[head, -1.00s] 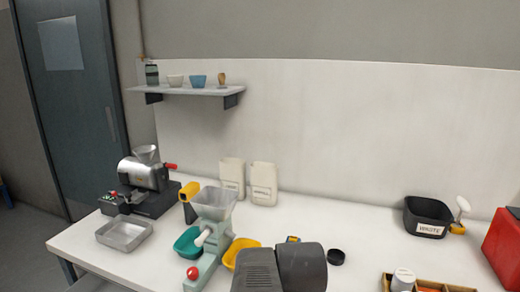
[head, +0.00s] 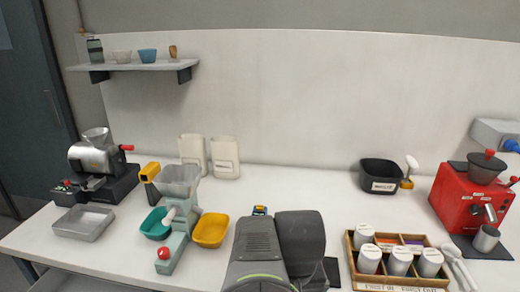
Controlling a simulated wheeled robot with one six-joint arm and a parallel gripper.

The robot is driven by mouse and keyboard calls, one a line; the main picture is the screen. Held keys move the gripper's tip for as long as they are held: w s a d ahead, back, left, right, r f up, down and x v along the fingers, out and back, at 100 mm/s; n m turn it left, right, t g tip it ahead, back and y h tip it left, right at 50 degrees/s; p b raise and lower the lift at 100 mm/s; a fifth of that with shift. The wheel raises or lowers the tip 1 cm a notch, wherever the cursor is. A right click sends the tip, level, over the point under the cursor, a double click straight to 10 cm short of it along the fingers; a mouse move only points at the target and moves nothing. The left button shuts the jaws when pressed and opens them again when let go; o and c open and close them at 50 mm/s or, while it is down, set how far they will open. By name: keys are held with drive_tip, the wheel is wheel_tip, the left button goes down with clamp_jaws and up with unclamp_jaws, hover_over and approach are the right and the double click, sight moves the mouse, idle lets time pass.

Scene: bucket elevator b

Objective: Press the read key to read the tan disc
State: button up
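My arm's dark grey links (head: 262,250) fill the lower middle of the head view. My gripper is not in view, so its fingers and anything in them cannot be seen. No tan disc can be made out, and no read key can be clearly identified. A small yellow-and-dark item with a bluish top (head: 260,210) shows just behind my arm, mostly hidden by it. A yellow-headed device on a black stand (head: 150,173) stands left of the middle, behind the green hand mill (head: 178,215).
The white bench (head: 300,190) is clear behind my arm. A metal tray (head: 83,222) and a yellow bowl (head: 210,231) lie left. A wooden box of white-lidded jars (head: 398,286), a black bin (head: 379,173) and a red grinder (head: 468,200) are right.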

drive_tip(key=shift+c, duration=0.4)
clamp_jaws()
idle(1.5)
